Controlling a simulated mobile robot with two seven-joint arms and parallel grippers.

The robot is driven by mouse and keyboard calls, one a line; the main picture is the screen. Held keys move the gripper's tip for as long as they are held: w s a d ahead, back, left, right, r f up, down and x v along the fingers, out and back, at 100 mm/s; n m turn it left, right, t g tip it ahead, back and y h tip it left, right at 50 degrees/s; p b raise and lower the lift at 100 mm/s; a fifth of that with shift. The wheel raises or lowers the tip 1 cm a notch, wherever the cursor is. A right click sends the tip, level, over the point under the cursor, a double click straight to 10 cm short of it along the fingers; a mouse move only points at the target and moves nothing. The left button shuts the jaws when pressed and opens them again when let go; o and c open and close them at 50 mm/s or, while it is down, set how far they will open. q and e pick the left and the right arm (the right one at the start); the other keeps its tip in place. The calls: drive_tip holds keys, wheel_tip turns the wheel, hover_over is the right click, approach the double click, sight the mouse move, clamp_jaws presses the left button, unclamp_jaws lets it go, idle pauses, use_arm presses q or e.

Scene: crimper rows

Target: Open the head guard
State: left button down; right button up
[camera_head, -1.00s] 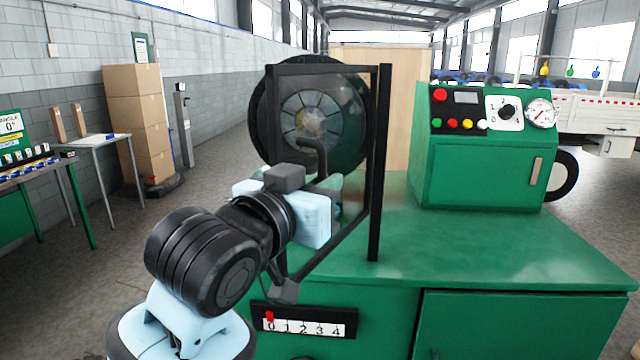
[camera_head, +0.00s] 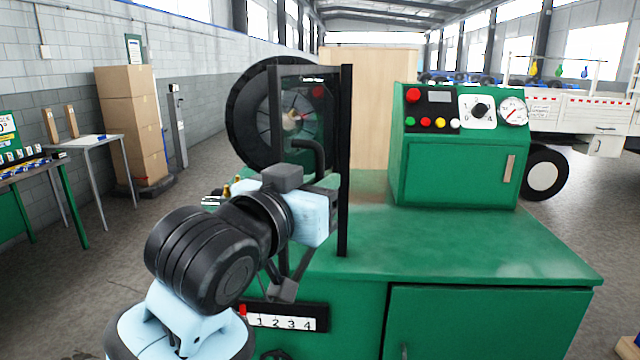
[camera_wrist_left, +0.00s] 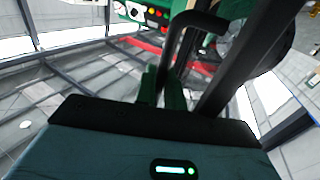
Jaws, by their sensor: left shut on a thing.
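The head guard (camera_head: 328,120) is a clear panel in a black frame with a tall black post on its right. It stands in front of the round black crimper head (camera_head: 250,110) and looks narrow, turned partly edge-on. A black bent handle (camera_head: 312,150) sticks out from the guard. My left gripper (camera_wrist_left: 163,88) is shut on the handle; its green fingers and the handle show in the left wrist view. In the head view my wrist hides the fingers. My right gripper is not in view.
The green machine bench (camera_head: 470,245) carries a control box (camera_head: 455,165) with buttons and a gauge at the right. A scale plate (camera_head: 285,322) is on the bench front. Brass fittings (camera_head: 226,190) show left of my wrist. Boxes (camera_head: 130,125) and a table (camera_head: 95,140) stand at the left.

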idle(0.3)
use_arm(q)
drive_tip(key=c, duration=1.9)
unclamp_jaws()
drive_tip(key=v, duration=0.8)
drive_tip(key=shift+w, duration=0.1)
